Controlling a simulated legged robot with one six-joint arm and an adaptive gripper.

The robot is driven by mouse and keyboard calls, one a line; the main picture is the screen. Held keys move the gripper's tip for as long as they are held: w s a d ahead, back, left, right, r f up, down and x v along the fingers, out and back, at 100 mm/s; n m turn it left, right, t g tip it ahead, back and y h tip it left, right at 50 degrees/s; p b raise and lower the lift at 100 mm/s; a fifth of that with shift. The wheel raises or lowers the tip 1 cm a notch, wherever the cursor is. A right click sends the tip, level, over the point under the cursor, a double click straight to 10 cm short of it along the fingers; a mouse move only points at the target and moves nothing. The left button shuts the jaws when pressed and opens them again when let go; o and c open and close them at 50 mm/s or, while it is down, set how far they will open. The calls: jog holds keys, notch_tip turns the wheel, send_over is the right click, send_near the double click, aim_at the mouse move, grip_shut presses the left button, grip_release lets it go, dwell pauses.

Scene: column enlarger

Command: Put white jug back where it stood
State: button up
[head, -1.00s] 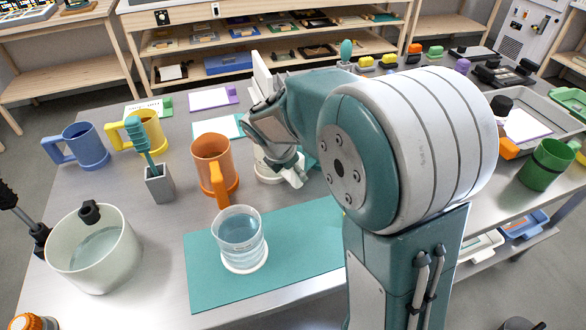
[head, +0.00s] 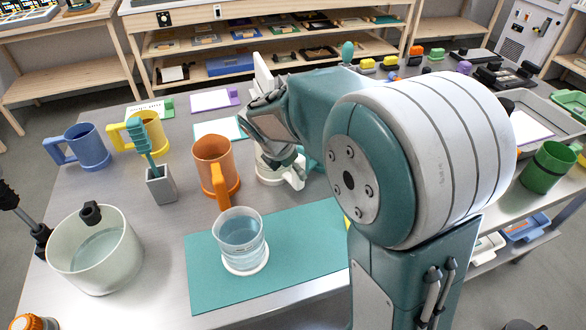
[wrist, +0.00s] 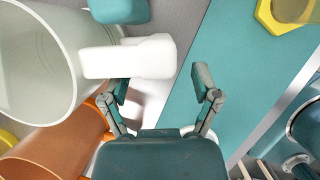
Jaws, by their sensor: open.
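The white jug (head: 268,177) stands on the grey bench behind the teal mat, right of the orange mug. My arm and gripper hide most of its upper part; its handle (head: 297,172) points right. In the wrist view the jug (wrist: 35,65) fills the upper left, and its white handle (wrist: 130,60) reaches toward the fingers. My gripper (head: 290,160) is over the jug's handle side. In the wrist view my gripper (wrist: 162,88) is open and nothing is between its fingertips; the left finger is close to the handle, and I cannot tell whether they touch.
The orange mug (head: 213,160) stands close on the jug's left. A clear beaker (head: 240,232) stands on the teal mat (head: 205,280) in front. A brush holder (head: 160,186), yellow mug (head: 149,128) and blue mug (head: 87,145) are farther left. Bare mat lies right of the beaker.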

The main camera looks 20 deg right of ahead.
jog(key=v, duration=0.6)
dwell(1.2)
jog(key=v, duration=1.2)
jog(key=s+d+f+m+t+y, duration=0.1)
jog(key=s+d+f+m+y, duration=0.1)
jog(key=s+m, duration=0.7)
jog(key=s+d+f+m+t+y, duration=0.2)
jog(key=s+f+m, duration=0.3)
jog(key=s+m, duration=0.5)
jog(key=m, duration=0.3)
jog(key=shift+d+m+t, duration=0.15)
jog(key=shift+m+t, duration=0.15)
